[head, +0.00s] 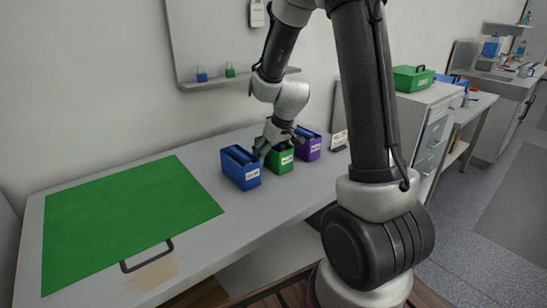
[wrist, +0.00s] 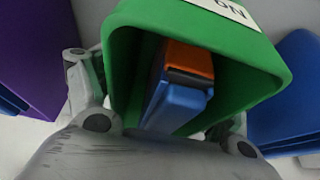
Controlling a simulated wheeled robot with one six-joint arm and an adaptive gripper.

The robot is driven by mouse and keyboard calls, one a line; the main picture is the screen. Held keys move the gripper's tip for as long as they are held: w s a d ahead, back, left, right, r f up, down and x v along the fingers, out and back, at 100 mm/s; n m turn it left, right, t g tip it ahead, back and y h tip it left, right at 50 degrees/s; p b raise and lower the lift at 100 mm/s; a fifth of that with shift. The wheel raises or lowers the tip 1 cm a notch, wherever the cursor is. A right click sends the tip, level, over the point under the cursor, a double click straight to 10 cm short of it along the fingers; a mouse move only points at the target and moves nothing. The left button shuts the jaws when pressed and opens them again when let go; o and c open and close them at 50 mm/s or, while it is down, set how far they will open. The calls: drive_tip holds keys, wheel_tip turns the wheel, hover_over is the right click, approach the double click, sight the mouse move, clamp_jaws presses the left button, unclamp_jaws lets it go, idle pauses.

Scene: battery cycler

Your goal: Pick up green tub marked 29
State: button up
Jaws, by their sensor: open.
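The green tub (head: 282,164) stands on the bench between a blue tub (head: 240,168) and a purple tub (head: 309,144). Its white front label is too small to read in the head view. In the wrist view the green tub (wrist: 190,22) fills the middle, its label cut off at the top edge, with a blue and orange item (wrist: 182,88) inside. My gripper (head: 275,141) is down at the tub. In the wrist view my gripper (wrist: 160,105) is open, one finger on either side of the tub; contact cannot be told.
The blue and purple tubs stand close on both sides. A large green mat (head: 130,210) and a black handle (head: 147,255) are at the left. A shelf (head: 240,79) with small padlocks is above. Another green box (head: 413,79) sits on a cabinet at right.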

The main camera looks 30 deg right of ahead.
drive_tip(key=shift+f, duration=0.1)
drive_tip(key=c, duration=1)
drive_tip(key=shift+c, duration=0.2)
